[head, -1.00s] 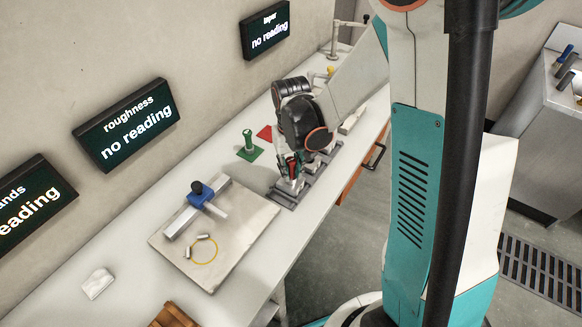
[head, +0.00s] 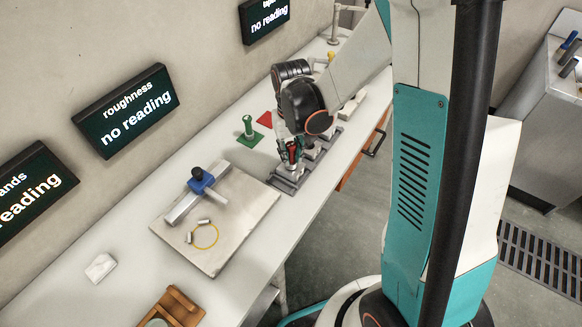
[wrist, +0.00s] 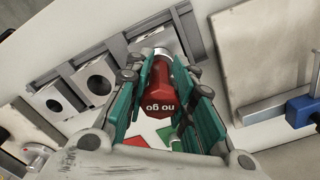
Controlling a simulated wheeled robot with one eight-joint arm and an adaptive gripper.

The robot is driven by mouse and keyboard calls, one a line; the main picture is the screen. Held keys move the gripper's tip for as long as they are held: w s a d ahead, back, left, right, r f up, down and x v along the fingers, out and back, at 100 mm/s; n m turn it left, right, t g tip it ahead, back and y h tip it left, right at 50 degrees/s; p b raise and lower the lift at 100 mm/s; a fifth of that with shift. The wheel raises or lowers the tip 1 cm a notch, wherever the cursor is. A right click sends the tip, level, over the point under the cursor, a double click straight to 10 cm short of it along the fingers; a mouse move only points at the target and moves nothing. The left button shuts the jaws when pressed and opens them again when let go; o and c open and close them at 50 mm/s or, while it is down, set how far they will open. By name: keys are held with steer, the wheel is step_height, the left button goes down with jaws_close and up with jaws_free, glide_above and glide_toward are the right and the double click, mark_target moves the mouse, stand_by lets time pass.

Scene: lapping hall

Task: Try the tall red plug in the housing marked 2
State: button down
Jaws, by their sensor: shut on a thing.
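My gripper (wrist: 166,88) is shut on the tall red plug (wrist: 161,98), whose red end is marked "no go". In the head view the red plug (head: 293,150) stands about upright between the fingers. Its grey lower end (wrist: 162,53) is at the end housing of the row, nearest the stone slab. I cannot tell whether it is inside the bore or just above it. Two other grey housings, a middle one (wrist: 95,81) and a far one (wrist: 54,99), show open round bores. No housing number is readable.
A stone slab (head: 235,235) with a blue-clamped gauge (head: 200,181) lies close beside the housing rail (head: 286,186). A green plug (head: 248,127) stands on a green pad, near an empty red pad (head: 265,118). A wooden holder (head: 172,310) and white block (head: 100,267) are nearer.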

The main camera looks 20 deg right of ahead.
mark_target(291, 145)
steer(key=shift+r+p, duration=2.1)
steer(key=shift+r, duration=1.25)
steer(key=shift+f, duration=0.15)
